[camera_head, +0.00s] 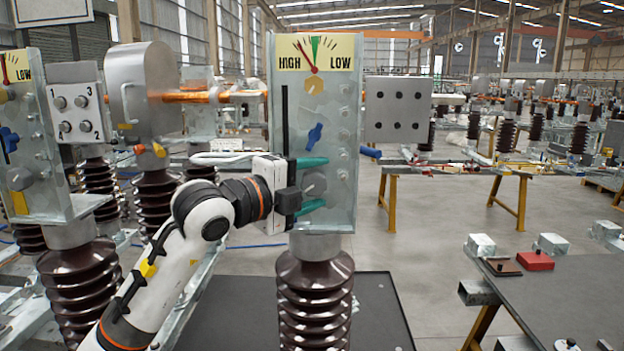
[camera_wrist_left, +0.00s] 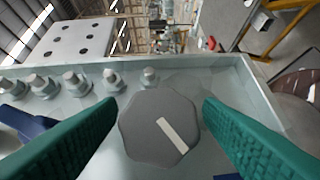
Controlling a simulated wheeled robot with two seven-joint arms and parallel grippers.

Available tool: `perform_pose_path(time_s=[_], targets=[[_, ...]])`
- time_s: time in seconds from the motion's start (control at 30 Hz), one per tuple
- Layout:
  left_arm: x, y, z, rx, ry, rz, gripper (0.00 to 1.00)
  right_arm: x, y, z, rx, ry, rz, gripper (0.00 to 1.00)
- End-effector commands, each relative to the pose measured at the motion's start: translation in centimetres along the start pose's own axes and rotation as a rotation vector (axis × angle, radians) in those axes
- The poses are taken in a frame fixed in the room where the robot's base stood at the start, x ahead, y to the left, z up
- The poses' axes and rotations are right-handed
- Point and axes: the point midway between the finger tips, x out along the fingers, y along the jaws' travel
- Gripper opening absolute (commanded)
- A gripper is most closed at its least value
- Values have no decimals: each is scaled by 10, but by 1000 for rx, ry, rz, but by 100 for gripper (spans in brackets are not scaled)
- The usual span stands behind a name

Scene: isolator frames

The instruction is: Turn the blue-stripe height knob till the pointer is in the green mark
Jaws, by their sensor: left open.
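The upright metal panel (camera_head: 342,110) carries a dial (camera_head: 330,48) marked HIGH and LOW. Its red pointer (camera_head: 305,55) stands left of the green mark (camera_head: 316,46), on the HIGH side. A grey knob (camera_head: 316,185) sits low on the panel; in the left wrist view the knob (camera_wrist_left: 150,118) is many-sided, with a slanted pale stripe. A small blue patch (camera_wrist_left: 228,177) shows at the bottom of that view. My left gripper (camera_head: 313,184) is open, its green fingers on either side of the grey knob, with gaps visible in the wrist view. My right gripper is out of view.
A blue lever (camera_head: 315,134) sits above the grey knob. Bolts (camera_wrist_left: 75,83) line the panel. A similar panel (camera_head: 40,150) stands at the left. A dark table (camera_head: 570,295) stands at the right, with clear floor between.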

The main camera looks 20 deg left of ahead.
Motion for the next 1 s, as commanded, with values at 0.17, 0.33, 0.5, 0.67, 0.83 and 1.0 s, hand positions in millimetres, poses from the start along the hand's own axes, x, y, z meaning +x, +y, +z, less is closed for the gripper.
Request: perform_pose_path(time_s=[0.17, 0.33, 0.5, 0.67, 0.83, 1.0], targets=[[0, 0, 0, 0, 0, 0, 61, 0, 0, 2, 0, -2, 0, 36], [0, 0, 0, 0, 0, 0, 33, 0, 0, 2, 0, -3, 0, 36], [0, 0, 0, 0, 0, -1, 16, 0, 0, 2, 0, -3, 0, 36], [0, 0, 0, 11, 1, -12, 16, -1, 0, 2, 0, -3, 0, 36], [0, 1, 0, 53, 1, -54, 16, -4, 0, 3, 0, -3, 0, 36], [0, 3, 0, 133, 1, -133, 16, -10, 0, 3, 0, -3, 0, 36]])
